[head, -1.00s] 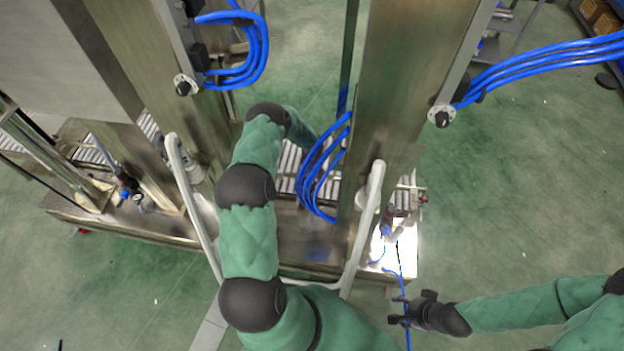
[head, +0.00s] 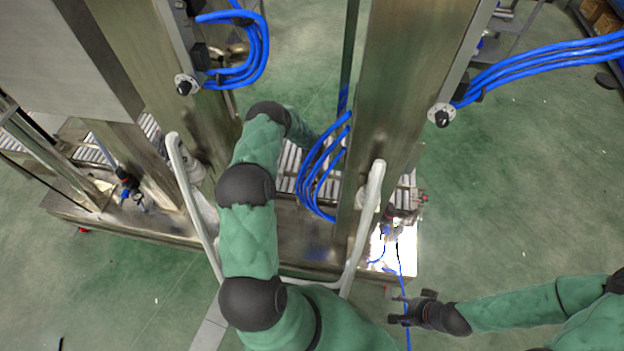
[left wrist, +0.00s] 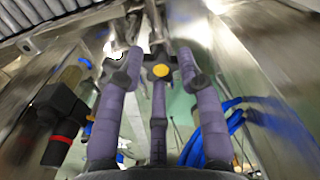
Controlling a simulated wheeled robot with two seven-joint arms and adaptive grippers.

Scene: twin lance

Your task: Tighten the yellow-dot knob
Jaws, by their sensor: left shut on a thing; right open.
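The yellow-dot knob (left wrist: 160,70) is dark with lobes and shows its yellow face in the left wrist view. My left gripper (left wrist: 163,60) has grey-purple fingers around the knob and is shut on it. Another dark knob with a pale dot (left wrist: 117,55) is just left of it, partly behind a finger. In the head view my left arm reaches forward between the metal posts, and its gripper is hidden there. My right gripper (head: 398,311) is open and empty over the floor, in front of the machine's right end.
Two tall metal posts (head: 400,100) with blue hoses (head: 325,170) flank my left arm. Pale curved rails (head: 365,230) stand on both sides. In the left wrist view a black fitting with a red band (left wrist: 60,125) is at left.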

